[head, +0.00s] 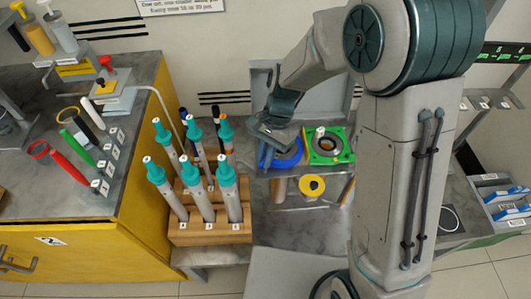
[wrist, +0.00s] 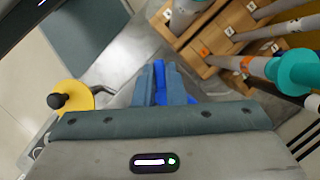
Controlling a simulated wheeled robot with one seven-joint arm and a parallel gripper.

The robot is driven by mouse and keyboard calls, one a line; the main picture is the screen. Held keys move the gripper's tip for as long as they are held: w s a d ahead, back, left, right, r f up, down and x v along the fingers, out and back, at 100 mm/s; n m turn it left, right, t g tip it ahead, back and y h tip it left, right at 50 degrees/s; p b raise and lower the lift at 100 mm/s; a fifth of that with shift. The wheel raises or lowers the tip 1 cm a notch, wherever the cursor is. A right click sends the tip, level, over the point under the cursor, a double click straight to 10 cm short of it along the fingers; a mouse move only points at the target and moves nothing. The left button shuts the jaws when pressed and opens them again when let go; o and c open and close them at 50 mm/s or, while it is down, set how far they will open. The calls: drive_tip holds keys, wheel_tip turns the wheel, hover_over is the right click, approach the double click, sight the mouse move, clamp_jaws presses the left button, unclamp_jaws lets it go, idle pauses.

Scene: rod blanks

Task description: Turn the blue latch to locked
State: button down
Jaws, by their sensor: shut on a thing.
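The blue latch (head: 289,158) shows in the head view as a blue rounded piece on the grey bench, just left of a green square fixture (head: 341,157). My gripper (head: 266,149) reaches down to its left part and hides some of it. In the wrist view my gripper (wrist: 161,90) has its fingers close together with blue material of the latch (wrist: 176,84) between and beside them. It is shut on the blue latch. The latch's locked or unlocked marks cannot be made out.
A wooden rack (head: 209,233) with several teal-capped rods stands close left of my gripper. A yellow-sided cabinet (head: 80,255) stands at the left. My arm covers the bench's right side.

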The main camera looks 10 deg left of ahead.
idle(0.4)
drive_tip(key=c, duration=1.5)
unclamp_jaws()
drive_tip(key=p+v, duration=0.1)
drive_tip(key=v, duration=1.3)
drive_tip(key=shift+p, duration=0.35)
drive_tip(key=s+d+r+n+t+p, duration=0.1)
drive_tip(key=s+d+r+t+p, duration=0.1)
drive_tip(key=d, duration=0.4)
drive_tip(key=s+d+r+n+t+h+p, duration=0.1)
drive_tip(key=s+d+r+n+t+p, duration=0.1)
drive_tip(key=s+d+r, duration=0.3)
drive_tip(key=s+d+r+n+t+h+p, duration=0.1)
drive_tip(key=s+d+r+n+t+p, duration=0.1)
drive_tip(key=s+d, duration=0.4)
drive_tip(key=d+r+p, duration=0.1)
drive_tip(key=d, duration=0.2)
drive_tip(key=shift+r+t, duration=0.35)
drive_tip(key=shift+t, duration=0.05)
